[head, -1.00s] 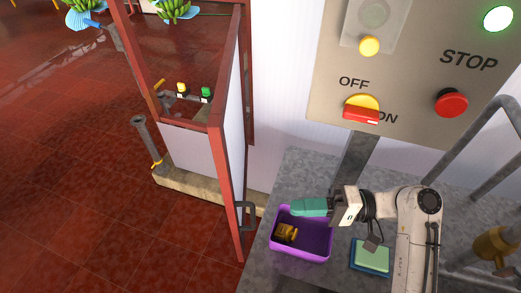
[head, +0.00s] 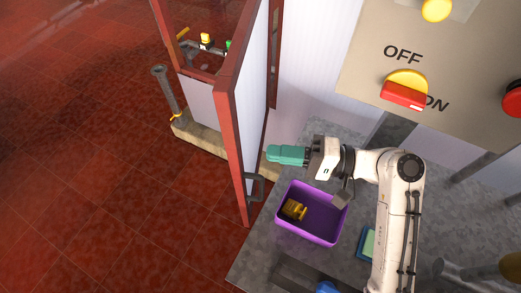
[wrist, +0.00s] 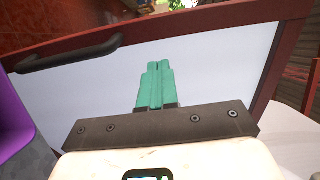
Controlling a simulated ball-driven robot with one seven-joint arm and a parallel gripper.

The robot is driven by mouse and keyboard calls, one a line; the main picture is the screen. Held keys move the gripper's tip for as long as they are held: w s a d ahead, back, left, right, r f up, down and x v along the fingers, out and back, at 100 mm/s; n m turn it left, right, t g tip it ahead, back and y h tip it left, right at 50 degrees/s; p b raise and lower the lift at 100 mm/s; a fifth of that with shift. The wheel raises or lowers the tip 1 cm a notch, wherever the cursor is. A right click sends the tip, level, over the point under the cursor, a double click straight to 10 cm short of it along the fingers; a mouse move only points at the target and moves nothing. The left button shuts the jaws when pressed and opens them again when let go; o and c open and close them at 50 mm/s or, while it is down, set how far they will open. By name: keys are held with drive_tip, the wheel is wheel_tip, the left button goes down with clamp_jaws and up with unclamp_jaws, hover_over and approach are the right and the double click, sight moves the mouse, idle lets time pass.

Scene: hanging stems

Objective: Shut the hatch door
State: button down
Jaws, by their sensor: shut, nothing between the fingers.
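The hatch door (head: 252,108) is a red-framed white panel that stands open, edge-on to the head view. Its dark bar handle (head: 257,187) is low near its free edge. In the wrist view the white door panel (wrist: 222,70) fills much of the picture, with the handle (wrist: 70,52) at upper left. My gripper (head: 270,154) has teal fingers, shut and empty, pointing at the panel side just above the handle in the head view. In the wrist view the fingertips (wrist: 154,67) lie in front of the panel, right of the handle. I cannot tell whether they touch it.
A purple bin (head: 335,232) with a yellow item (head: 294,209) inside stands on the grey counter (head: 250,270) below my arm. A panel with a red-and-yellow switch (head: 403,92) is at upper right. A grey post (head: 167,92) stands left of the door; red floor (head: 90,150) is clear.

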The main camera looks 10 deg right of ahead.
sight(244, 150)
drive_tip(key=shift+b+x, duration=0.3)
drive_tip(key=shift+x, duration=1.85)
drive_tip(key=shift+a, duration=0.1)
